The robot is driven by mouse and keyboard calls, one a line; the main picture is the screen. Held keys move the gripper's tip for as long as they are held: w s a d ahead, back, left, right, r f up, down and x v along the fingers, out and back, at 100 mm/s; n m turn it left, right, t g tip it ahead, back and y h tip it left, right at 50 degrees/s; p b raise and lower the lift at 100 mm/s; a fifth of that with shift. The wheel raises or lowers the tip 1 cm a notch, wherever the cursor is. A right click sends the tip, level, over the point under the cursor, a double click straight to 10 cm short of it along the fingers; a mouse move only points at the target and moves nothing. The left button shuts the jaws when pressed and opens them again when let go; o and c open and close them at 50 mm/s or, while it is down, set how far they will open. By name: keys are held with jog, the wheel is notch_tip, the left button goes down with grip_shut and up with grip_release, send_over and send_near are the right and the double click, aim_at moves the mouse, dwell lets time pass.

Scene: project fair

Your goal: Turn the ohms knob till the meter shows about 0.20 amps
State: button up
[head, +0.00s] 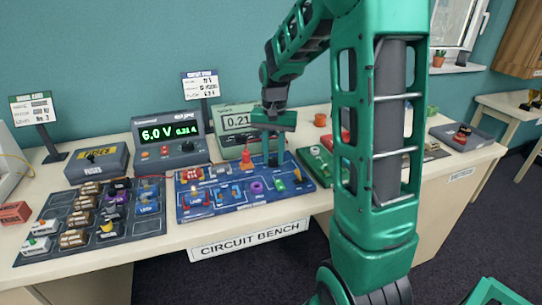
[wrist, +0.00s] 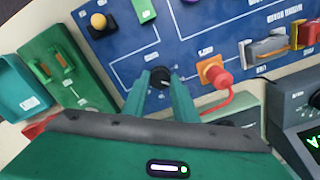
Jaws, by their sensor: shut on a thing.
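The meter (head: 237,121) stands behind the blue circuit board and reads 0.21, with its right part hidden by my arm. The power supply (head: 166,134) reads 6.0 V and 0.21 A. The dark ohms knob (wrist: 160,77) sits on the blue circuit board (wrist: 215,25). My gripper (wrist: 162,84) points down at the board with its two green fingers shut on the knob's sides. In the head view my gripper (head: 273,160) is over the board's back right part, and the knob is hidden.
A red plug with a lead (wrist: 220,80) is close to the fingers. A green board (head: 318,162) lies to the right, partly behind my arm. A dark tray of parts (head: 60,209) and a fuse box (head: 97,164) are at the left. The table's front strip is clear.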

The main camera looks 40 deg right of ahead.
aim_at(272, 159)
jog(key=shift+a, duration=0.2)
dwell(0.4)
jog(key=o, duration=1)
jog(key=shift+o, duration=0.2)
jog(key=shift+d+r, duration=0.1)
notch_tip(272, 159, up, 11)
jog(key=shift+f, duration=0.2)
jog(key=shift+w, duration=0.1)
